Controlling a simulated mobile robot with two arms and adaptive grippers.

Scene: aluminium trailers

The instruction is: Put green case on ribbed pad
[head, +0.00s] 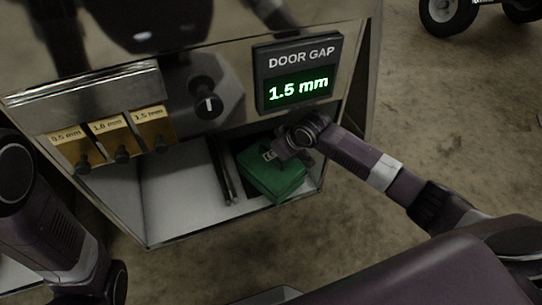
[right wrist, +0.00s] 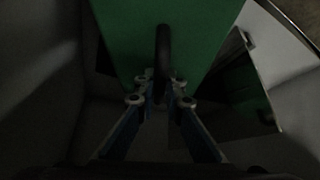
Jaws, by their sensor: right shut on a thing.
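The green case (head: 272,178) is in the right part of the open bay, below the door gap display. My right gripper (head: 288,148) is at its top from the upper right. In the right wrist view my right gripper (right wrist: 160,92) is shut on the black handle (right wrist: 162,50) of the green case (right wrist: 120,35). A dark patch (head: 241,146) shows at the case's back left edge; it may be the ribbed pad, mostly hidden by the case. I cannot tell whether the case touches it. My left arm is at the left; its gripper is out of view.
Two dark rods (head: 225,172) lie left of the case. The bay's pale floor (head: 178,190) is clear further left. Gauge tags (head: 112,135) hang at upper left, beside a black knob (head: 207,97). The DOOR GAP display (head: 298,75) reads 1.5 mm.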

